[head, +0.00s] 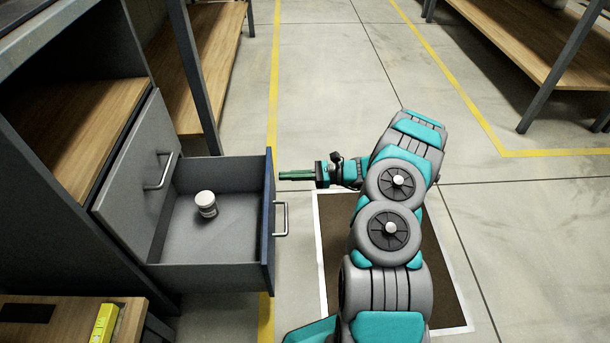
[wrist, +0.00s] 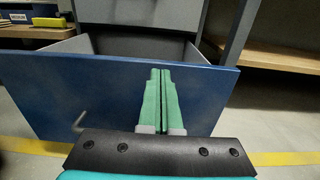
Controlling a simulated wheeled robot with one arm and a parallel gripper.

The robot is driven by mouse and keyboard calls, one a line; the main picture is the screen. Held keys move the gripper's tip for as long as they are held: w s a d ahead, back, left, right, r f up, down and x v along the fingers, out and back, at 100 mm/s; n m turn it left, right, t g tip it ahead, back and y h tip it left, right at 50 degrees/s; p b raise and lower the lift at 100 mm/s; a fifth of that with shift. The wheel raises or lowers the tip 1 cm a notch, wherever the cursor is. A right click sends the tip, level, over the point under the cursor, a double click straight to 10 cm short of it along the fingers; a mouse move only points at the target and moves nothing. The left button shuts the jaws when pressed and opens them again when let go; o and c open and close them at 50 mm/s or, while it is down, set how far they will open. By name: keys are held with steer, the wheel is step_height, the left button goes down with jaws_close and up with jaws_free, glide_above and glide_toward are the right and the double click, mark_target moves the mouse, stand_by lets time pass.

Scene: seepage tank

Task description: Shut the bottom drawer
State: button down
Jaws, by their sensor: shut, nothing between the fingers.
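The bottom drawer (head: 215,277) is pulled far out of the grey cabinet, with its dark blue front facing my arm. A small white jar (head: 206,204) stands inside it. A metal handle (head: 281,218) is on the drawer front. In the wrist view the blue front (wrist: 60,90) fills much of the picture and part of the handle (wrist: 80,123) shows at lower left. My gripper (head: 281,175) is shut and empty, its green fingers pointing at the upper part of the drawer front, close to it. I cannot tell whether they touch. The fingers also show in the wrist view (wrist: 160,75).
A closed drawer front (head: 135,175) with a handle sits above the open drawer. A wooden bench with a yellow object (head: 104,322) is at lower left. Shelving (head: 540,40) stands at upper right. A dark mat (head: 335,240) lies under my arm; floor beyond is clear.

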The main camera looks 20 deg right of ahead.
steer(key=shift+x, duration=1.2)
steer(key=b+x, duration=0.6)
steer(key=x, duration=2.3)
steer(key=shift+b, duration=0.4)
steer(key=shift+d, duration=0.1)
